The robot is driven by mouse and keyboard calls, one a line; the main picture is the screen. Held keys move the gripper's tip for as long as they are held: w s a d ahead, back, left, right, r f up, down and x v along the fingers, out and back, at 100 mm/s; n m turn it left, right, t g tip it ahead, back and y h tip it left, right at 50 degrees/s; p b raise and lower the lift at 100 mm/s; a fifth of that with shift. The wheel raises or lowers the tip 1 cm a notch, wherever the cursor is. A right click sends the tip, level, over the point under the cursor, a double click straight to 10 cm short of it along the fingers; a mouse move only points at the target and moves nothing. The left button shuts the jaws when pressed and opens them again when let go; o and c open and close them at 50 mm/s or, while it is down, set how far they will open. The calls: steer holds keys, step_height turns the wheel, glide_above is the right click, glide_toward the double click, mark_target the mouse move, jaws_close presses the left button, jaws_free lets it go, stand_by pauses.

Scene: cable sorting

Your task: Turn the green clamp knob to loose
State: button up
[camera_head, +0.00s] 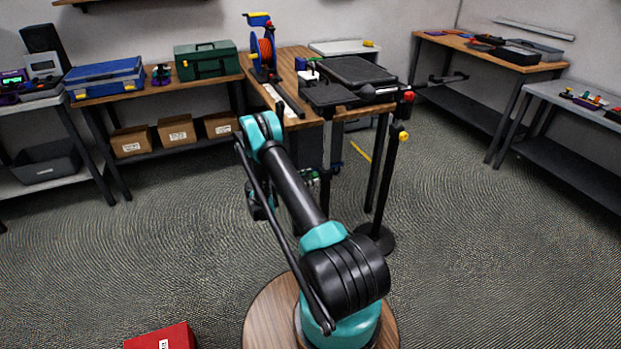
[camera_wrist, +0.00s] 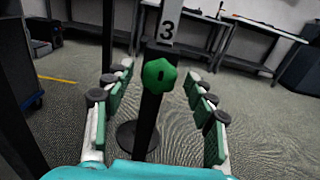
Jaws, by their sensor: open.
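The green clamp knob (camera_wrist: 159,76) is in the wrist view, a faceted knob with a short dark slot in its face. It sits on the front of a dark upright post (camera_wrist: 149,120), just under a grey plate marked 3 (camera_wrist: 168,21). My gripper (camera_wrist: 158,72) is open, with a green-padded finger on each side of the knob and clear gaps between. The knob appears between the fingertips or just beyond them; the exact depth is hard to tell. In the head view, my arm hides the green knob and most of the gripper.
A wooden bench (camera_head: 291,68) holds a cable reel (camera_head: 266,50) and black trays. A round post base (camera_head: 374,240) stands on the floor. A red box (camera_head: 160,338) lies at the front left.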

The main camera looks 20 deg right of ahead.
steer(key=shift+d, duration=0.4)
steer(key=shift+c, duration=0.4)
steer(key=c, duration=1.1)
steer(key=shift+o, duration=0.2)
